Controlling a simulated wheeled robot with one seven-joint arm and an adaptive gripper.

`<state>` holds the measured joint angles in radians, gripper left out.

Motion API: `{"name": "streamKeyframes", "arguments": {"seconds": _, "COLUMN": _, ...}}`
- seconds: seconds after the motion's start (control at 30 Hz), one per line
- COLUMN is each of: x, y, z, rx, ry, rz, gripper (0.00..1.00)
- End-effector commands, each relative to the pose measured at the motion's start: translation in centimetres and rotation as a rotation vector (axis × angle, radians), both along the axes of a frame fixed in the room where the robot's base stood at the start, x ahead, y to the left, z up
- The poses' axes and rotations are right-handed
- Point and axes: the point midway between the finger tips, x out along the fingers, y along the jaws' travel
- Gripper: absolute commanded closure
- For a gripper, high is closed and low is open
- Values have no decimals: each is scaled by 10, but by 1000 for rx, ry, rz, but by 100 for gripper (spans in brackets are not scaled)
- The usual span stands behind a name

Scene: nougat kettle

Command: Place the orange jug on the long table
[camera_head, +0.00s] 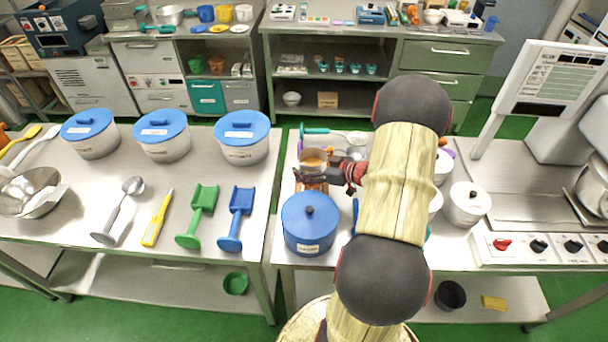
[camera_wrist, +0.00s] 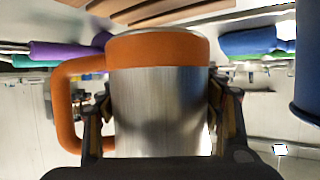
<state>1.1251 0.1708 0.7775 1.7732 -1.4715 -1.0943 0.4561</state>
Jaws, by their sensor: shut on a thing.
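The orange jug (camera_wrist: 160,95) fills the middle of the wrist view. It has a steel body, an orange band at the rim and an orange handle on the left. My gripper (camera_wrist: 163,118) is shut on its steel body, with one finger on each side. In the head view the jug (camera_head: 313,158) shows small, beyond the blue pot, with my gripper (camera_head: 328,176) at it. My arm covers part of the worktop there. I cannot tell whether the jug's base touches anything. Two steel-topped tables stand side by side, the left one (camera_head: 130,240) and the right one (camera_head: 300,258); I cannot tell which is the long table.
A blue lidded pot (camera_head: 308,226) stands just in front of the jug. White pots (camera_head: 466,205) and a stove (camera_head: 535,247) are to the right. The left table holds blue-lidded tubs (camera_head: 242,138), scoops (camera_head: 198,216) and a bowl (camera_head: 30,192). Bare gaps lie between them.

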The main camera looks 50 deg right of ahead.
Motion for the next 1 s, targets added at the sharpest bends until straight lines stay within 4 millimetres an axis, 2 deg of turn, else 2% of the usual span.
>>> {"name": "streamKeyframes", "arguments": {"seconds": 0.13, "x": 8, "y": -1, "z": -10, "rx": 0, "ry": -2, "rz": 1, "gripper": 95}}
{"name": "streamKeyframes", "arguments": {"seconds": 0.33, "x": 8, "y": -2, "z": -37, "rx": -2, "ry": -2, "rz": 0, "gripper": 95}}
{"name": "streamKeyframes", "arguments": {"seconds": 0.77, "x": 8, "y": -2, "z": -41, "rx": -1, "ry": -2, "rz": -1, "gripper": 95}}
{"name": "streamKeyframes", "arguments": {"seconds": 0.8, "x": 7, "y": -1, "z": -42, "rx": 1, "ry": 0, "rz": 0, "gripper": 36}}
{"name": "streamKeyframes", "arguments": {"seconds": 1.0, "x": 7, "y": -1, "z": -42, "rx": 0, "ry": 0, "rz": 0, "gripper": 24}}
